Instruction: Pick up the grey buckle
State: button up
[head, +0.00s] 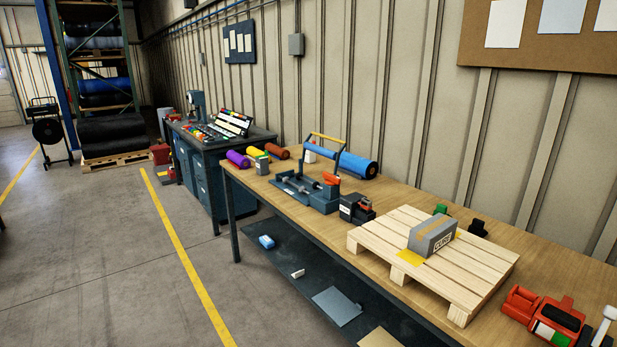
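I cannot make out a grey buckle for certain in the head view. A grey box (433,236) with dark lettering and a tan band stands on a wooden pallet (385,254) on the workbench. A small grey and white item (262,166) stands beside the yellow roll, too small to identify. My gripper is not in view.
The long wooden workbench (330,227) runs along the wall. It carries a dark press (322,198) with a yellow handle, a black device (356,208), coloured rolls, small green and black items, and a red tool (545,318). Open floor (110,265) lies left.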

aim_at(368, 203)
jog(key=i+j, duration=0.7)
jog(key=i, duration=0.15)
